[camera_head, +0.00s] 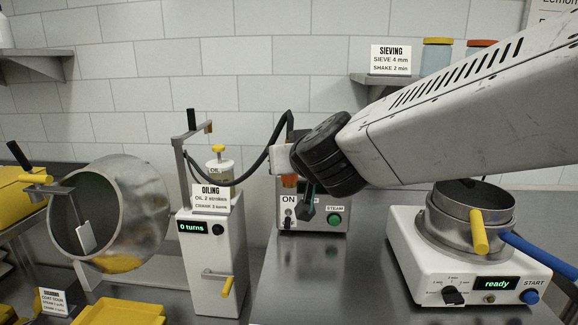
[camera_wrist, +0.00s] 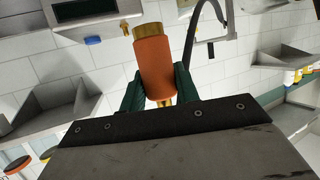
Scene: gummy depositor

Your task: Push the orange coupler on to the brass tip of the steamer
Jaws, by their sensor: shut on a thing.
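The orange coupler (camera_wrist: 153,68) is between the dark green fingers of my gripper (camera_wrist: 160,88) in the wrist view, and the gripper is shut on it. A brass piece (camera_wrist: 147,30) shows at the coupler's far end. I cannot tell whether it is the steamer's tip or part of the coupler. In the head view my gripper (camera_head: 303,190) is in front of the upper part of the steamer (camera_head: 315,220), a metal box with an ON label and a green STEAM button. A bit of orange (camera_head: 290,181) shows beside the fingers. My wrist hides the rest.
A black hose (camera_head: 255,165) curves up beside the steamer. Left of it stand the white oiling unit (camera_head: 210,262) with its crank and a tilted metal drum (camera_head: 135,205). The sieving machine (camera_head: 470,255) stands to the right. The counter (camera_head: 330,285) before the steamer is clear.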

